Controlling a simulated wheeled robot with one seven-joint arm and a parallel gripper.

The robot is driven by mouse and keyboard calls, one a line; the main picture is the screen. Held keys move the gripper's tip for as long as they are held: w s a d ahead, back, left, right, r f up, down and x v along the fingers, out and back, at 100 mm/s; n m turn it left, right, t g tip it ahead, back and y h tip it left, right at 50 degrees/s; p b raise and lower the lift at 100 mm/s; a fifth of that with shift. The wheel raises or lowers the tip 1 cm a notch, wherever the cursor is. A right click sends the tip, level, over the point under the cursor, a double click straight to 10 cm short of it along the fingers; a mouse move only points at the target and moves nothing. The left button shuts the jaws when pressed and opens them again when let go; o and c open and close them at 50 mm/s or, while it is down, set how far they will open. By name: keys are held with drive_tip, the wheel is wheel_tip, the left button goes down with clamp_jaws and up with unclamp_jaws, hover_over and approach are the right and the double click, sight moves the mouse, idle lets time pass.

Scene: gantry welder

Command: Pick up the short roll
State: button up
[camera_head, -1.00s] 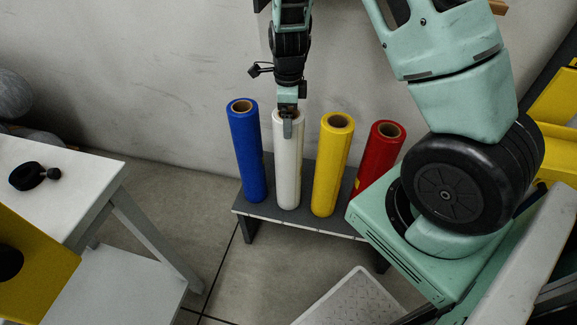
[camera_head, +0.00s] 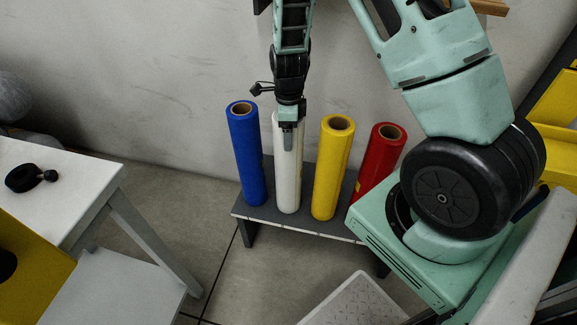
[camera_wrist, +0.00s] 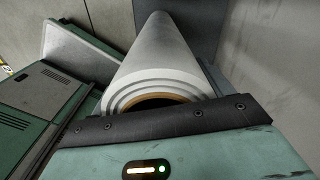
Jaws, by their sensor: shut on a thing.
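Rolls in blue (camera_head: 246,155), white (camera_head: 288,180), yellow (camera_head: 331,170) and red (camera_head: 377,165) stand upright in a row on a low dark bench (camera_head: 270,214). All look close in length, and I cannot tell which is the short one. My gripper (camera_head: 288,138) is at the top of the white roll from above, shut on its wall, with one finger showing against its front side. In the wrist view the white roll (camera_wrist: 157,60) runs away from my gripper. Its layered end and brown core are partly hidden by the gripper body.
The wall (camera_head: 130,70) is close behind the bench. A pale textured plate (camera_head: 352,303) is on the floor in front. Floor is clear left of the bench.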

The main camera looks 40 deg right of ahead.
wheel_tip(320, 180, up, 11)
drive_tip(key=p, duration=0.3)
idle(0.5)
drive_tip(key=shift+w, duration=0.1)
drive_tip(key=shift+f, duration=0.1)
